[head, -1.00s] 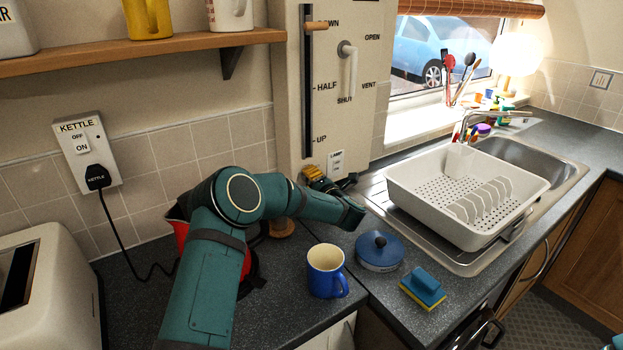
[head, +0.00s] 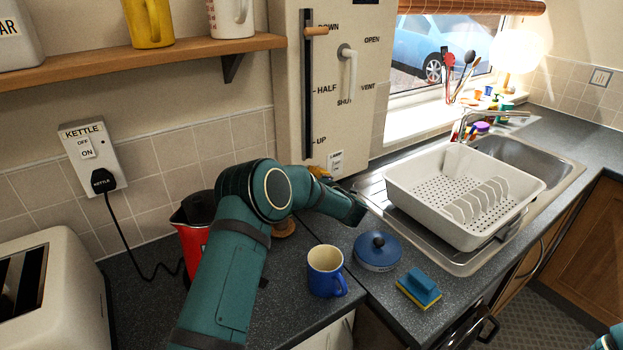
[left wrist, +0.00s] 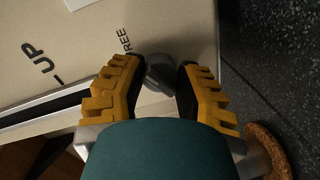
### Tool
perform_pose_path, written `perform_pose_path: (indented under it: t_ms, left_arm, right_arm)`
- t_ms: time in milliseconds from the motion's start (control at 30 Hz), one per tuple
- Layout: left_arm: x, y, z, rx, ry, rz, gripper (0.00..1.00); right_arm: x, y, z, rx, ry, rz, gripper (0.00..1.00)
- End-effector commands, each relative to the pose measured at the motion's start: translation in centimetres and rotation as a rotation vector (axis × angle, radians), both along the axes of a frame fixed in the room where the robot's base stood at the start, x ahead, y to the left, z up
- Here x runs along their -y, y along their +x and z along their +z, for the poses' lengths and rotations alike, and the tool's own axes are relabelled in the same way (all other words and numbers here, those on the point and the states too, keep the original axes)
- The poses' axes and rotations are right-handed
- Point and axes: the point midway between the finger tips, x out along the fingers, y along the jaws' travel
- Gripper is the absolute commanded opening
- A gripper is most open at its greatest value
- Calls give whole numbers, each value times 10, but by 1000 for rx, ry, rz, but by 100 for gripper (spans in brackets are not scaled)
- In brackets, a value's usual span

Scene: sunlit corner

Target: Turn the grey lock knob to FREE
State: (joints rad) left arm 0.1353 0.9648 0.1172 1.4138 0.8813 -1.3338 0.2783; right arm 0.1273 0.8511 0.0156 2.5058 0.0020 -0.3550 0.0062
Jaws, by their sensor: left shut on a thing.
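The grey lock knob (left wrist: 160,72) sits low on the cream panel (left wrist: 120,25) in the left wrist view, beside the printed word FREE. My left gripper (left wrist: 161,78), with yellow fingers and dark pads, is shut on the knob, one finger on each side. The fingers cover part of the knob, and I cannot tell which way it points. In the head view my left gripper (head: 320,173) shows only as a bit of yellow at the panel's foot; my arm hides the knob. My right gripper is not in view.
A red kettle (head: 193,243) stands just left of my arm. A blue mug (head: 325,273), a blue round lidded thing (head: 377,252) and a sponge (head: 420,286) are on the counter to the right. A white dish rack (head: 430,205) stands by the sink. The panel's wooden slider handle (head: 316,31) is at DOWN.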

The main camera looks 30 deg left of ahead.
Motion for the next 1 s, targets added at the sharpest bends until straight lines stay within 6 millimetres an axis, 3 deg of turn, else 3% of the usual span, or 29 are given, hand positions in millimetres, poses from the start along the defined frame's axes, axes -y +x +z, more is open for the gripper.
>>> perform_pose_path:
  t_ms: [500,533,600,1000]
  left_arm:
    - [0,2,6,-6,16,-2,0]
    - [0,2,6,-6,16,-2,42]
    - [0,2,6,-7,16,-1,67]
    - [4,-1,2,-13,11,-2,67]
  right_arm:
    - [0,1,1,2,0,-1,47]
    - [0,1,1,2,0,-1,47]
    - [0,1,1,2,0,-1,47]
    - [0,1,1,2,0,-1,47]
